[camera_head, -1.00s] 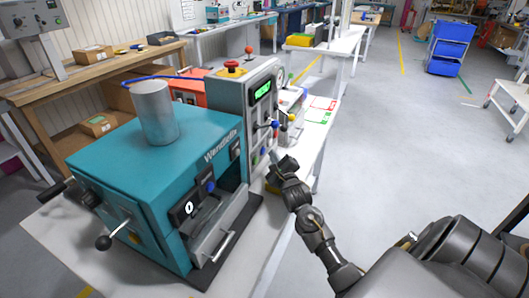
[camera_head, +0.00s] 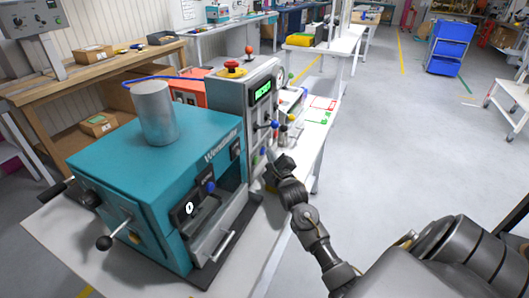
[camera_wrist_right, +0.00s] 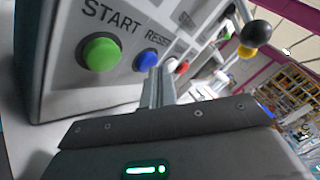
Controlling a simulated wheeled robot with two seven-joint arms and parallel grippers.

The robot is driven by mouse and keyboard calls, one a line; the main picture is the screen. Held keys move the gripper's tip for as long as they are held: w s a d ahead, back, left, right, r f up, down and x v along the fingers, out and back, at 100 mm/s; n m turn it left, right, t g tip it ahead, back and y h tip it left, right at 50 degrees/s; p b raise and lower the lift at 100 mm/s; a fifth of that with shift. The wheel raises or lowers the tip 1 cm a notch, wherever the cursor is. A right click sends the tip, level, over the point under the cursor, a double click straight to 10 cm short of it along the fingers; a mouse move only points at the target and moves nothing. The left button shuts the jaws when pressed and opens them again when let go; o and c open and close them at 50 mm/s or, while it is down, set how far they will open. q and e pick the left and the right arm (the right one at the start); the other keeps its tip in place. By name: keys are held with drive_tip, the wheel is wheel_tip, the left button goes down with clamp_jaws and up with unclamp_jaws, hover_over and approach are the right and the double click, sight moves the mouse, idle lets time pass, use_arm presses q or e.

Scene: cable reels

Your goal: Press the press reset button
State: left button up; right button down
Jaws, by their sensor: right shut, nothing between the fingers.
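The reset button is a round blue button (camera_wrist_right: 146,60) under the label RESET in the right wrist view. It sits on a light grey panel (camera_wrist_right: 70,95), to the right of a larger green START button (camera_wrist_right: 101,53). My right gripper (camera_wrist_right: 160,76) is shut and empty. Its fingertips appear just right of and below the blue button; I cannot tell whether they touch it. In the head view my right gripper (camera_head: 271,158) is at the lower front of the grey control unit (camera_head: 232,97), and the reset button cannot be made out clearly there. My left gripper is not in view.
The teal machine (camera_head: 110,150) with a metal cylinder (camera_head: 154,112) stands left of the control unit on a white table (camera_head: 60,255). Knobbed levers (camera_head: 275,124) project from the unit above my gripper. The floor (camera_head: 400,150) to the right is clear.

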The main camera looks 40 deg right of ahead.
drive_tip(key=shift+w+a, duration=0.15)
drive_tip(key=shift+w, duration=0.05)
drive_tip(key=shift+s, duration=0.1)
idle(0.5)
drive_tip(key=shift+s+d+p, duration=0.3)
drive_tip(key=shift+s+p, duration=0.2)
drive_tip(key=shift+p, duration=0.05)
drive_tip(key=shift+s, duration=0.15)
drive_tip(key=shift+d, duration=0.1)
drive_tip(key=shift+s+d+r+p, duration=0.1)
drive_tip(key=shift+s+d+p, duration=0.25)
drive_tip(key=shift+s, duration=0.25)
drive_tip(key=shift+s+d+f+p, duration=0.1)
drive_tip(key=shift+s+d+p, duration=0.2)
drive_tip(key=shift+s, duration=0.3)
drive_tip(key=shift+s+d+r+p, duration=0.1)
drive_tip(key=shift+s+d+p, duration=0.15)
drive_tip(key=shift+s+p, duration=0.25)
drive_tip(key=shift+s+d, duration=0.25)
drive_tip(key=shift+s, duration=0.3)
